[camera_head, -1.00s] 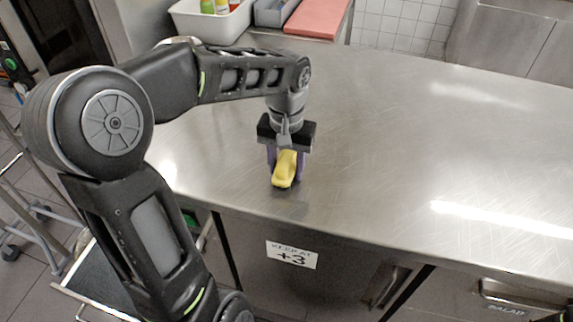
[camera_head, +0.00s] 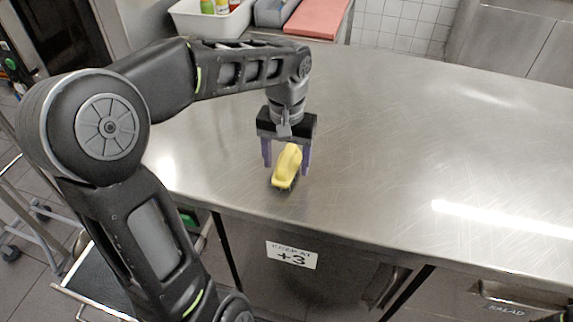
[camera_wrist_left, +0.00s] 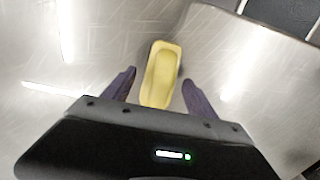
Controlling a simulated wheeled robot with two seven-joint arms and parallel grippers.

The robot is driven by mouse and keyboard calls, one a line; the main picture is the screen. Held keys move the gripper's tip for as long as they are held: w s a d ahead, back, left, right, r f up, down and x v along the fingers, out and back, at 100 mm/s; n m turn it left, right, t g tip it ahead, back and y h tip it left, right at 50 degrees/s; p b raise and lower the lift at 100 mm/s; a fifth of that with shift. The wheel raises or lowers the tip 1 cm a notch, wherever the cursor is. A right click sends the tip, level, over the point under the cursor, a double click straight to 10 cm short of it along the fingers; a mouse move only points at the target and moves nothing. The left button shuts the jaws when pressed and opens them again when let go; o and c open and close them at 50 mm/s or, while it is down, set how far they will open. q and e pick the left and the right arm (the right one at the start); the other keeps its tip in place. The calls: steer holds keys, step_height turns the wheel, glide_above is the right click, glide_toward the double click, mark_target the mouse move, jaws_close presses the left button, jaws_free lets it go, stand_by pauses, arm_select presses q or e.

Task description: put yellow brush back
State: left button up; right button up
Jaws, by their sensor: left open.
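The yellow brush (camera_head: 287,166) sits on the steel counter near its front edge, with a dark underside at its base. In the left wrist view the brush (camera_wrist_left: 161,75) lies lengthwise between and beyond the two purple fingers. My left gripper (camera_head: 286,168) is open above and around the brush, fingers pointing down. In the left wrist view there is a gap between each finger of the gripper (camera_wrist_left: 160,85) and the brush.
The steel counter (camera_head: 400,150) is bare to the right of the brush. A white bin with bottles (camera_head: 212,22) and a pink board (camera_head: 319,17) stand at the back left. Cabinet doors and drawers are below the counter's front edge.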

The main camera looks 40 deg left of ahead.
mark_target(287, 156)
arm_select(q)
step_height(287, 156, up, 7)
steer(key=shift+r, duration=0.1)
steer(key=shift+r+p, duration=0.85)
steer(key=shift+r, duration=0.1)
steer(key=shift+r+p, duration=0.3)
steer(key=shift+r, duration=0.2)
